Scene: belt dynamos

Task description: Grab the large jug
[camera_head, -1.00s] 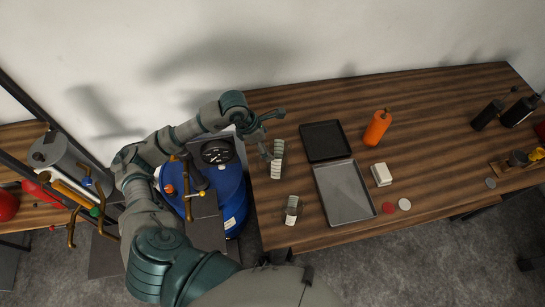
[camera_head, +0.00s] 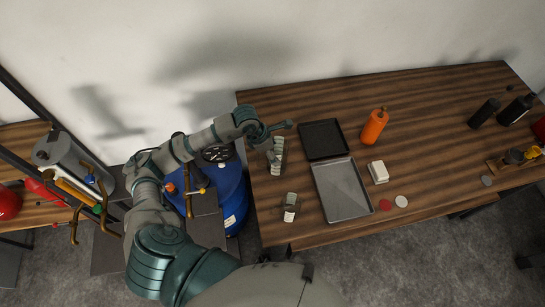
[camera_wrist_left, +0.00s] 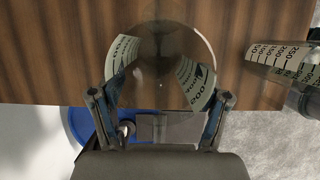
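The large jug (camera_head: 279,148) is a clear vessel with a pale printed scale, standing at the left end of the wooden table. In the left wrist view the large jug (camera_wrist_left: 161,60) is seen from above, its round rim just ahead of and between my fingertips. My left gripper (camera_head: 277,141) is at the jug, partly covering it. In the left wrist view my left gripper (camera_wrist_left: 161,100) has its fingers spread, one at each side of the jug; I cannot tell whether they touch it. My right gripper is not in view.
A smaller graduated jug (camera_head: 289,207) stands nearer the table's front edge; it also shows in the left wrist view (camera_wrist_left: 285,62). A grey open case (camera_head: 343,190) lies right of the jugs. An orange bottle (camera_head: 373,127) stands behind. A blue barrel (camera_head: 233,195) is beside the table.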

